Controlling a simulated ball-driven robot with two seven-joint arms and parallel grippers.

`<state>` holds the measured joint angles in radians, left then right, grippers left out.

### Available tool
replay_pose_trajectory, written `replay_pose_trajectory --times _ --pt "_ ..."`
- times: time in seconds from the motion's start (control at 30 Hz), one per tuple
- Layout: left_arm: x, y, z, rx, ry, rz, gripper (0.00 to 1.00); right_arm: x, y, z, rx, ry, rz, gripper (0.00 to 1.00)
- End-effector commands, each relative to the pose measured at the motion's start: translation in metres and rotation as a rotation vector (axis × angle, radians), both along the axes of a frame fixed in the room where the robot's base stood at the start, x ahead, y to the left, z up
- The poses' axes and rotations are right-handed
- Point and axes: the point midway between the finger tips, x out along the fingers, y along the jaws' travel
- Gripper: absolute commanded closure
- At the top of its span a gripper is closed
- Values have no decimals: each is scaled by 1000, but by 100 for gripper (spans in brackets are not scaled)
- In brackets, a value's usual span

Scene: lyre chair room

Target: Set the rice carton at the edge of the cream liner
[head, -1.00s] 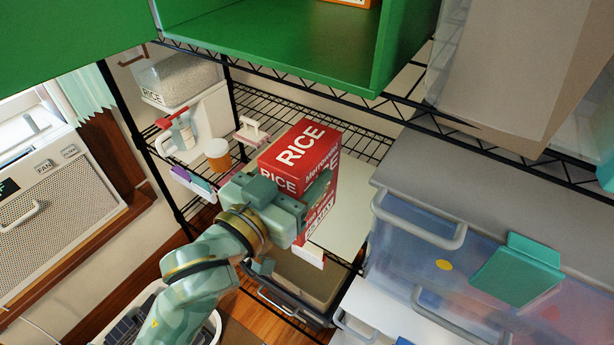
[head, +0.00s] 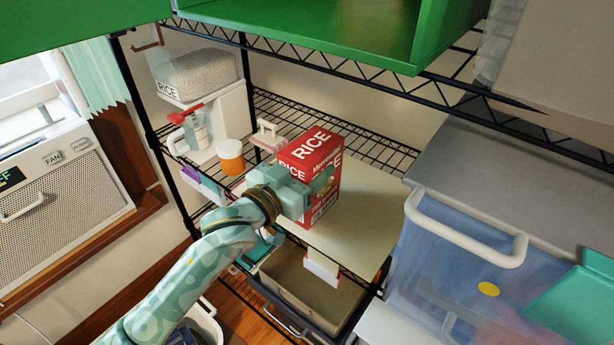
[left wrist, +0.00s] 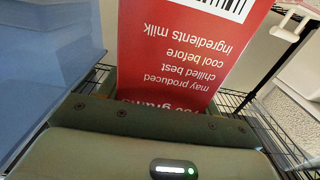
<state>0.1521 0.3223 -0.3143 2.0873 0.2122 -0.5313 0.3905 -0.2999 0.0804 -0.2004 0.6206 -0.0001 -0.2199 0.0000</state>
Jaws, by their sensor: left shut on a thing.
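The red rice carton (head: 318,150) is upright in the head view, at the left part of the cream liner (head: 352,215) on the wire shelf. My left gripper (head: 300,196) is shut on its near left side. I cannot tell whether its bottom touches the liner. The left wrist view shows the carton's red printed face (left wrist: 180,55) close up, with its lower part hidden behind the gripper (left wrist: 160,120). My right gripper is not in view.
A rice bin (head: 195,75), a red-topped spray bottle (head: 192,125) and an orange jar (head: 231,157) stand left of the carton. A blue clear drawer box (head: 450,265) stands to the right. A green cabinet (head: 310,25) hangs above. The liner's right part is bare.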

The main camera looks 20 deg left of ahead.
Motion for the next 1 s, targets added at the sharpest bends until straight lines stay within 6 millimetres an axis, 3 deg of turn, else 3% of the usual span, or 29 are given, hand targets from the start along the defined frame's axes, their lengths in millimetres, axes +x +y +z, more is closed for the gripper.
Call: replay_pose_trajectory --times 0.07,0.43,0.47,0.53,0.87,1.0 --pt "0 0 -15 -2 0 0 86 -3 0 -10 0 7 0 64" --pt "0 0 -15 -1 -4 0 86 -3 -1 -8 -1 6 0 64" --pt "0 0 -17 1 1 0 31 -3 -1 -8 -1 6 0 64" --pt "0 0 -17 1 1 0 15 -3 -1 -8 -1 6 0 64" --pt "-2 0 -15 1 1 0 15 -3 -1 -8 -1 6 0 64" --pt "-22 7 -15 1 3 0 15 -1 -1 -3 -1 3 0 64"
